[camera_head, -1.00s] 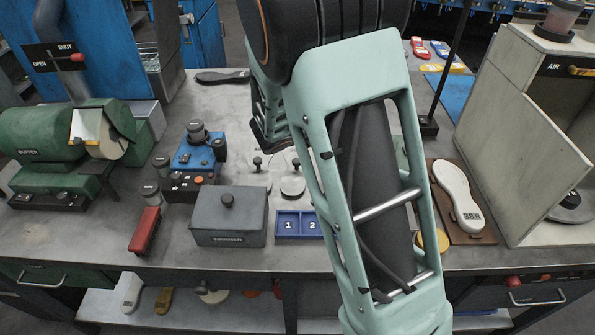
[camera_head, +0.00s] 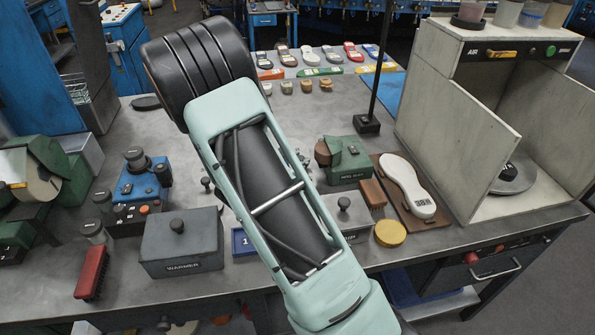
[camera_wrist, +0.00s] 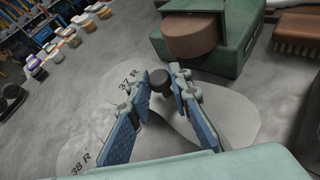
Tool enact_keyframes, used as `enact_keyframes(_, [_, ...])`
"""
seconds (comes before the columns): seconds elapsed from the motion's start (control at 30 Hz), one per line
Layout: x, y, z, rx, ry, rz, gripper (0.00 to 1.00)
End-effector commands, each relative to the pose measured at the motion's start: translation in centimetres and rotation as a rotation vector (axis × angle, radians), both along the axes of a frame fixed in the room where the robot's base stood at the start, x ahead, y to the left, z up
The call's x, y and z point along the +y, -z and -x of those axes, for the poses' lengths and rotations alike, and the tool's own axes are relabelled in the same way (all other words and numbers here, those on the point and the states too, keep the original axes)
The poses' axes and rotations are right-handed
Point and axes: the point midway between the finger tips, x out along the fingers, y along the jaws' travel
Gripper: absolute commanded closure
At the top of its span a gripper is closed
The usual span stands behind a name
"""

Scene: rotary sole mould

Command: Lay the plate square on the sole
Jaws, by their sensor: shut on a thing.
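My gripper (camera_wrist: 162,78) shows in the wrist view with its blue-padded fingers shut on the dark knob (camera_wrist: 159,82) of a light grey plate (camera_wrist: 222,118). The plate lies under the fingers; I cannot tell how far it is off the bench. Lettering 37 R (camera_wrist: 130,78) shows beside the knob, and a second pale shape lettered 38 R (camera_wrist: 78,162) lies lower left. In the head view my arm hides the gripper and held plate. The white sole (camera_head: 404,183) lies on a brown board (camera_head: 431,221) at the right, its heel label blurred.
A green machine (camera_head: 346,160), a brown brush (camera_head: 373,193), a grey box with a knob (camera_head: 350,222) and a yellow disc (camera_head: 390,234) stand near the board. The open air cabinet (camera_head: 455,130) stands to its right. The warmer (camera_head: 182,245) stands left of my arm.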

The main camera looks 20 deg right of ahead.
Motion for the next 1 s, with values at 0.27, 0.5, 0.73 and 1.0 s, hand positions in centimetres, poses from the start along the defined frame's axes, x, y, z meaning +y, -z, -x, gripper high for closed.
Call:
enact_keyframes(0.27, [0.0,3.5,0.0,0.002,0.000,0.000,1.00])
enact_keyframes(0.5, [0.0,3.8,0.0,-0.001,-0.001,-0.001,1.00])
enact_keyframes(0.73, [0.0,4.2,0.0,0.001,0.000,-0.001,0.80])
enact_keyframes(1.0, [0.0,4.1,0.0,0.001,0.000,-0.001,0.64])
